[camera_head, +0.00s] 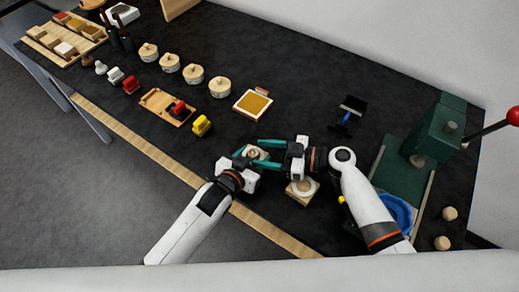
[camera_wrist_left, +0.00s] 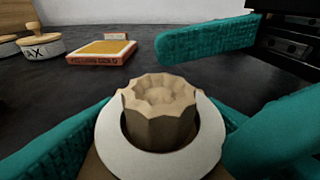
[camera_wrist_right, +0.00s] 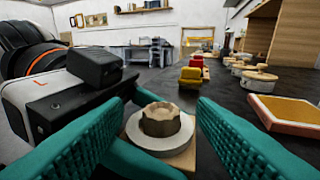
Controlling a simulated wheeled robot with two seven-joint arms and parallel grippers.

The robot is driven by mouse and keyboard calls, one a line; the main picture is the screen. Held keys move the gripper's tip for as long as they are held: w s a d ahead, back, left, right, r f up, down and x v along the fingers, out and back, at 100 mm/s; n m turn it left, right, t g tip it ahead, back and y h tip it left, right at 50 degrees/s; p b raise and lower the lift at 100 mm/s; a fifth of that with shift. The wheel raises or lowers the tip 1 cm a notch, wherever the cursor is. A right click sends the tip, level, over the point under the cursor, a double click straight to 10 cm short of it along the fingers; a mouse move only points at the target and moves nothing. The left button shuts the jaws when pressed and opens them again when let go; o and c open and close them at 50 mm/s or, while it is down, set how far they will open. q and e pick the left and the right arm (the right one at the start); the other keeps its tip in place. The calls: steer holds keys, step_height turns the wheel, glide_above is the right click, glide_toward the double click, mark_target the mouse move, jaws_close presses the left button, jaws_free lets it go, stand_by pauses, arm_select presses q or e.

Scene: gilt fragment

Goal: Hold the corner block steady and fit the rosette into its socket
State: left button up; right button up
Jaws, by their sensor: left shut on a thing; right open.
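The corner block (camera_wrist_left: 220,171) is a pale wooden block on the black table, with a white ring on its top. The fluted wooden rosette (camera_wrist_left: 160,108) stands upright inside the ring, protruding above it, with a dark gap around its base. How deep it sits is hidden. It also shows in the right wrist view (camera_wrist_right: 160,120). My left gripper (camera_head: 255,159) is shut on the corner block, a finger on either side. My right gripper (camera_head: 260,149) is open, coming from the right, its fingers apart around the rosette and not touching it.
A second wooden block with a round pale top (camera_head: 302,188) lies beneath my right wrist. A gold-pad tray (camera_head: 253,103), yellow stamp (camera_head: 201,125) and several round lidded pots (camera_head: 193,75) stand behind. A green press (camera_head: 415,160) and blue bowl (camera_head: 397,212) stand right.

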arm_select(q)
steer(key=shift+w+r, duration=0.15)
arm_select(e)
steer(key=v, duration=1)
steer(key=shift+w+d+r, duration=0.1)
steer(key=shift+w+d, duration=0.05)
arm_select(q)
steer(key=o, duration=1.1)
steer(key=shift+c, duration=0.2)
steer(key=v, duration=1.2)
